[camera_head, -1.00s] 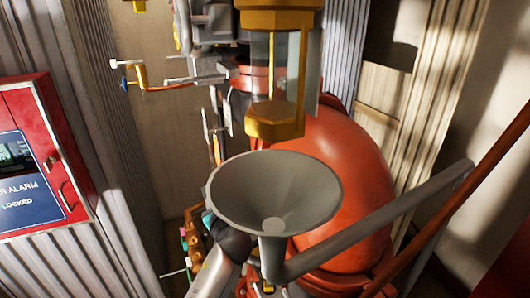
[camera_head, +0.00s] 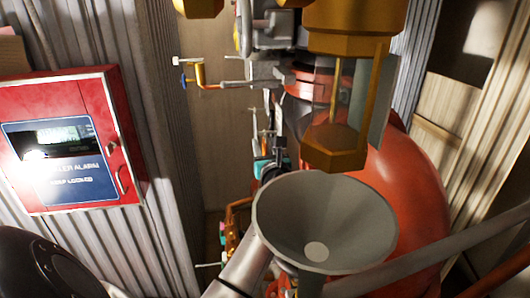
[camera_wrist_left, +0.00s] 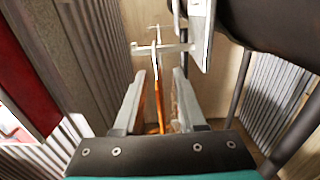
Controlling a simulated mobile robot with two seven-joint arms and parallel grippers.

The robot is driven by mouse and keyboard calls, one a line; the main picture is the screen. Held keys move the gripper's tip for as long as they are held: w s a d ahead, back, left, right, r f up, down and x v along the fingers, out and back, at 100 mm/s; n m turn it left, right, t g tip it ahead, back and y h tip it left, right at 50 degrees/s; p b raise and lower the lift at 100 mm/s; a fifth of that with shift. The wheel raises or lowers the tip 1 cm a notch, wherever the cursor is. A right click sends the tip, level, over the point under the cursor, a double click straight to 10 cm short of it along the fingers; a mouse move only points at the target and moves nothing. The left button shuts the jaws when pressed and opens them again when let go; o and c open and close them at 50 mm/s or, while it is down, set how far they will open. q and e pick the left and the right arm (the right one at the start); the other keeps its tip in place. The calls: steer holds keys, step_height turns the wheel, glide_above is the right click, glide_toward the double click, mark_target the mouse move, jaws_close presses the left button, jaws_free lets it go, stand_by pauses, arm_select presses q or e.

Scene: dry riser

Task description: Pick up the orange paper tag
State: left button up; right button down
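My left gripper (camera_head: 267,148) shows small in the head view, behind the grey funnel's rim and left of the red tank. In the left wrist view its two fingers (camera_wrist_left: 159,74) stand apart. A narrow orange strip (camera_wrist_left: 159,103) shows upright in the gap between them. It may be the orange paper tag seen nearly edge-on, but I cannot tell for sure. I cannot see whether either finger touches it. No orange tag shows clearly in the head view. My right gripper is not in view.
The grey funnel (camera_head: 325,215) and brass sight glass (camera_head: 335,148) stand in front of the red tank (camera_head: 412,190). A red alarm box (camera_head: 85,95) hangs at left on corrugated metal. A small brass pipe with a valve (camera_head: 200,76) juts out above my gripper.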

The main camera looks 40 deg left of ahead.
arm_select(q)
steer(key=shift+x, duration=1.1)
steer(key=shift+c, duration=0.2)
jaws_close()
